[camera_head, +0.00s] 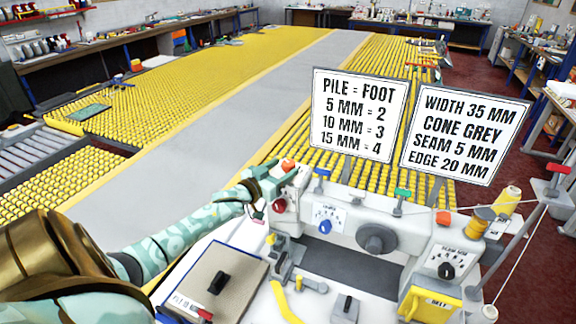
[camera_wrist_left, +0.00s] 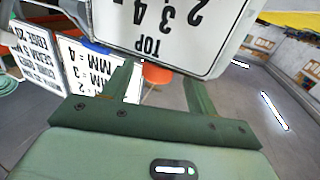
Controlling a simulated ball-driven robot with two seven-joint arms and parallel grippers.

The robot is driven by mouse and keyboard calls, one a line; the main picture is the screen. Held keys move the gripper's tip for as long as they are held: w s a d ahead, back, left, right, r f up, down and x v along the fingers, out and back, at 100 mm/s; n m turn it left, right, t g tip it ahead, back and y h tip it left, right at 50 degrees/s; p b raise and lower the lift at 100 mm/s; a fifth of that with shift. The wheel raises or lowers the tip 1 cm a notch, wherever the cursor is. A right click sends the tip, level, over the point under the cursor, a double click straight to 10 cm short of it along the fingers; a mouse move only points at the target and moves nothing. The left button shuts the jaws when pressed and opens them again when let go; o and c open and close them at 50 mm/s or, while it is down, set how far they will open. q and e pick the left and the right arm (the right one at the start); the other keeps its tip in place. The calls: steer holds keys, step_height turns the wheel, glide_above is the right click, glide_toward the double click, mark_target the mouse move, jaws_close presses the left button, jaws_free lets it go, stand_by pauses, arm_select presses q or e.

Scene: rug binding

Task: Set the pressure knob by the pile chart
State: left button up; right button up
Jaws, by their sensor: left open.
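The pile chart (camera_head: 358,115) stands upright behind the machine and reads 5 mm = 2, 10 mm = 3, 15 mm = 4. A tag (camera_head: 188,304) by the brown sample pad (camera_head: 213,278) seems to read pile 10 mm. My left gripper (camera_head: 268,184) is open beside the machine's left end, close to an orange cap (camera_head: 288,165) and a red knob (camera_head: 279,205). In the left wrist view, the left gripper's fingers (camera_wrist_left: 158,80) are apart. A white plate (camera_wrist_left: 170,30) with numbers including 2, 3 and 4 is just beyond them, with an orange part (camera_wrist_left: 156,74) between. I cannot tell which knob sets pressure.
A second sign (camera_head: 465,133) gives width, cone, seam and edge. The machine (camera_head: 345,255) carries a blue dial (camera_head: 326,222), a dark handwheel (camera_head: 376,239), another dial (camera_head: 446,270) and thread cones. A yellow roller table (camera_head: 200,70) extends behind.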

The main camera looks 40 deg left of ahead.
mark_target(284, 168)
arm_select(q)
steer(key=shift+w+r, duration=0.1)
steer(key=shift+w, duration=0.65)
steer(key=shift+w+d, duration=0.1)
steer(key=shift+w, duration=0.7)
arm_select(e)
steer(key=shift+s+a+f, duration=0.1)
steer(key=shift+s+a, duration=0.15)
steer(key=shift+a, duration=0.2)
arm_select(q)
steer(key=c, duration=1)
arm_select(e)
steer(key=shift+d, duration=0.2)
steer(key=shift+f, duration=0.15)
